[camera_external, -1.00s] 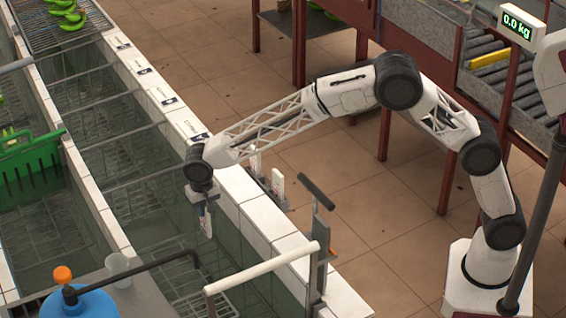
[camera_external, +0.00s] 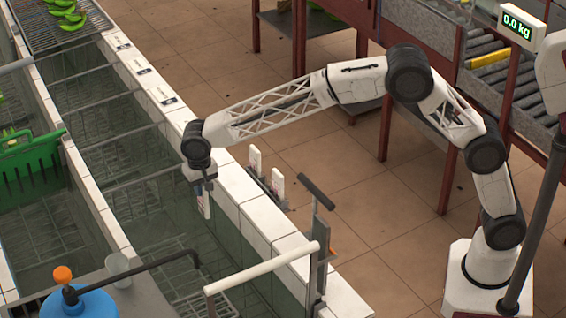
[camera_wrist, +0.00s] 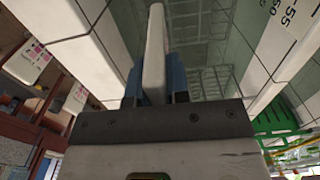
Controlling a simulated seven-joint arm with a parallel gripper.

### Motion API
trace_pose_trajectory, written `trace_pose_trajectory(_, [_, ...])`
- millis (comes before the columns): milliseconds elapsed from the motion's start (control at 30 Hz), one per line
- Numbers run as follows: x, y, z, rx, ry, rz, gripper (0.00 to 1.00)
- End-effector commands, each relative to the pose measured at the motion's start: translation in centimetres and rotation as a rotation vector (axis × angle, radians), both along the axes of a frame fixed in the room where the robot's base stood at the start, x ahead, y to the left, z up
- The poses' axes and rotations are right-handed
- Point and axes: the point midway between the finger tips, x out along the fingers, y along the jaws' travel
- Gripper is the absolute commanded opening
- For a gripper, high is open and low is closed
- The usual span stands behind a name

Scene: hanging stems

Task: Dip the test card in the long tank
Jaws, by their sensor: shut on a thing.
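My gripper (camera_external: 203,186) is shut on a white test card (camera_external: 205,204), which hangs down below the fingers over the long tank (camera_external: 150,190). In the wrist view the card (camera_wrist: 154,50) stands between the two blue fingers (camera_wrist: 155,85), seen nearly edge-on. The tank's water and wire racks show beyond it. The card is close to the white tiled wall on the tank's right side. I cannot tell whether its lower end touches the water.
Two more white cards (camera_external: 277,184) stand in holders outside the right tank wall (camera_external: 240,200). A green crate (camera_external: 30,170) sits in the neighbouring tank at left. A white rail (camera_external: 262,268) and a dark pipe (camera_external: 140,268) cross the near end.

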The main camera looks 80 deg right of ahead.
Motion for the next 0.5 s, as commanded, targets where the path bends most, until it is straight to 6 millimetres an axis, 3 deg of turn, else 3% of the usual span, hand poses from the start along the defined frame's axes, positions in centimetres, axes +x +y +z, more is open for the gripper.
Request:
trace_pose_trajectory(200, [0.0,0.0,1.5,0.000,0.000,0.000,0.00])
trace_pose_trajectory(500, [0.0,0.0,1.7,-0.001,0.001,0.000,0.00])
